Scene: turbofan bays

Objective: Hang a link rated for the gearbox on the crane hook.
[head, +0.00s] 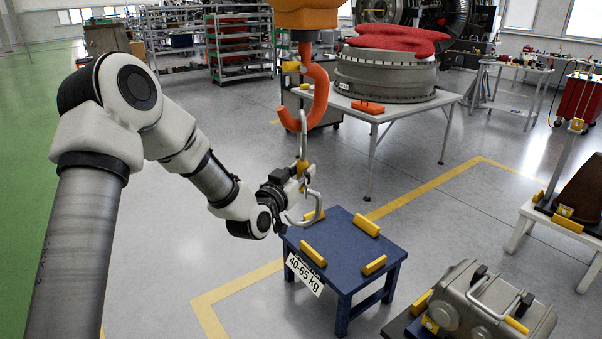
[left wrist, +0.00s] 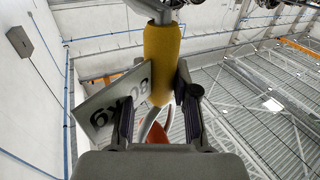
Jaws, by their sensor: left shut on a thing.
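My left gripper (head: 290,183) is shut on the yellow grip of a metal link (head: 303,138); the yellow grip (left wrist: 161,62) fills the middle of the left wrist view. A white tag (left wrist: 108,103) beside it shows upside down and seems to read 80 kg. The link is upright, with a bent metal loop at its lower end. Its upper end overlaps the orange crane hook (head: 318,98) in the head view; I cannot tell whether it is inside or in front of the hook. The gearbox (head: 485,300), a grey casing with a handle, is at the lower right.
A blue stand (head: 338,246) with yellow blocks and a 40-65 kg sign (head: 304,273) is below my gripper. A white table (head: 440,98) holds a grey ring casing (head: 385,75) behind the hook. Open floor lies between the stands.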

